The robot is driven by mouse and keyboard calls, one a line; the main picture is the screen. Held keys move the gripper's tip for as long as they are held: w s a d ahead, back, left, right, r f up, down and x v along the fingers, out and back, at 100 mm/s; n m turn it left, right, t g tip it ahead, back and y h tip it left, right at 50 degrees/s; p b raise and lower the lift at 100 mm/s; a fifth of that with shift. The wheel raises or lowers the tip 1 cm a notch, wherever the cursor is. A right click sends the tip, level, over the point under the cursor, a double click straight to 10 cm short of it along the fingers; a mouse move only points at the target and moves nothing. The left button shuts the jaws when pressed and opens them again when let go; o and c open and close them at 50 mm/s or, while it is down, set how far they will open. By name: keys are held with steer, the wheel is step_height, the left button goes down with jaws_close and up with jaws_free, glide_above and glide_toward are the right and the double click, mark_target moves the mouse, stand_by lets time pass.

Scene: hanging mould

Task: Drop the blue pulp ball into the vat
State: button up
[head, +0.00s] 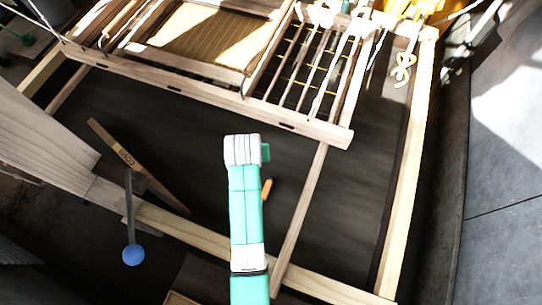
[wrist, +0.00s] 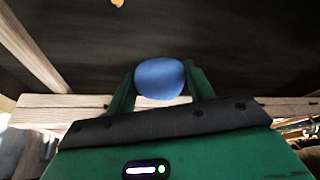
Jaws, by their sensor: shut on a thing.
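A blue pulp ball (wrist: 160,79) shows in the wrist view between the two green fingers of my gripper (wrist: 161,82). The gripper is shut on it. Behind the ball is a dark surface, with a pale wooden beam lower in the picture. In the head view my teal arm reaches over the wood-framed dark vat (head: 411,170); the fingers and held ball are hidden there. Whether the ball touches anything below it cannot be told.
A slatted wooden mould (head: 190,79) hangs over the vat's far part. A wooden bar (head: 303,215) crosses the vat right of my arm. A small orange piece (head: 267,189) lies beside the arm. At left are a plank (head: 137,165) and a blue disc-like thing (head: 133,254) on a rod.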

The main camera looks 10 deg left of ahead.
steer(key=a+f+n, duration=0.1)
steer(key=a+f, duration=0.4)
steer(key=f, duration=0.2)
steer(key=shift+w+a+b, duration=0.25)
steer(key=shift+w+b, duration=0.15)
steer(key=shift+b, duration=0.05)
steer(key=o, duration=1.1)
steer(key=p+v, duration=0.2)
steer(key=v, duration=0.5)
steer(key=shift+d+r, duration=0.15)
steer(key=shift+r, duration=0.2)
steer(key=shift+s, duration=0.1)
stand_by(0.9)
